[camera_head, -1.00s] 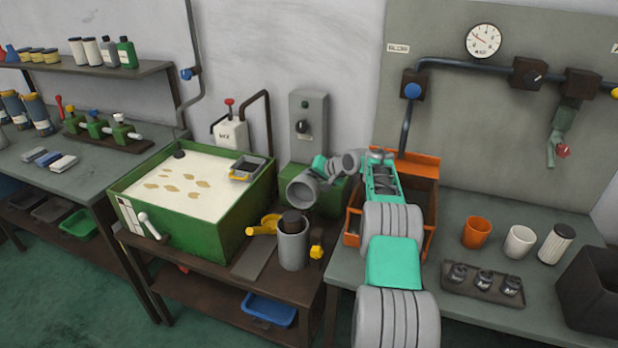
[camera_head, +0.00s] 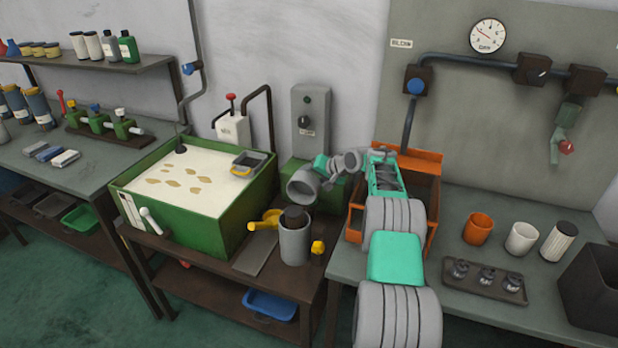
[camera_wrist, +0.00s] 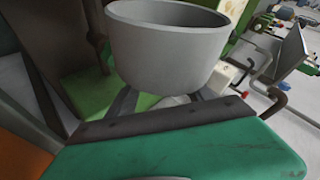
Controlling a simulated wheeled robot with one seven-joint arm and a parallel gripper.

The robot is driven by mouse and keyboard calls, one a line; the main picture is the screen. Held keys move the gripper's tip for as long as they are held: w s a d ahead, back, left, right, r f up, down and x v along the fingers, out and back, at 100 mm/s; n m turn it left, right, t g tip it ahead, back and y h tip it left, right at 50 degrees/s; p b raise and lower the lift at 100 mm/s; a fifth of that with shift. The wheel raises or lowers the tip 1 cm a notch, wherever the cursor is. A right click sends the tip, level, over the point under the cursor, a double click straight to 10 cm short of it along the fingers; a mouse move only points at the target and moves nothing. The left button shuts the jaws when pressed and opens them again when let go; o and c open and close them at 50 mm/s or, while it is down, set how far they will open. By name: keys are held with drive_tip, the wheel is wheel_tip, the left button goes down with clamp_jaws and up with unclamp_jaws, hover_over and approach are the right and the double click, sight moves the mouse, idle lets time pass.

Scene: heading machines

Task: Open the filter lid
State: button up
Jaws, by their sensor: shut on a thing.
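A grey, hollow, cup-shaped part (camera_head: 304,187) is in front of the green housing (camera_head: 325,199) on the middle bench, its open end tilted down to the left. In the wrist view the same grey part (camera_wrist: 170,50) fills the top middle, just beyond my fingers. My gripper (camera_head: 321,165) is at its upper right side and is shut on it; in the wrist view the dark fingers of my gripper (camera_wrist: 165,98) run in under it. The fingertips are hidden. I cannot tell whether this part is the filter lid or whether it touches the housing.
A green tank (camera_head: 193,192) of pale liquid stands left. A grey cylinder (camera_head: 295,244), a yellow handle (camera_head: 262,223) and a yellow knob (camera_head: 318,247) are in front. An orange open box (camera_head: 418,162) is behind my arm. A grey control box (camera_head: 312,121) stands behind.

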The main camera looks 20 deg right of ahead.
drive_tip(key=b+v, duration=0.1)
drive_tip(key=v, duration=0.6)
drive_tip(key=shift+s+d, duration=0.25)
drive_tip(key=shift+d, duration=0.1)
drive_tip(key=shift+a, duration=0.1)
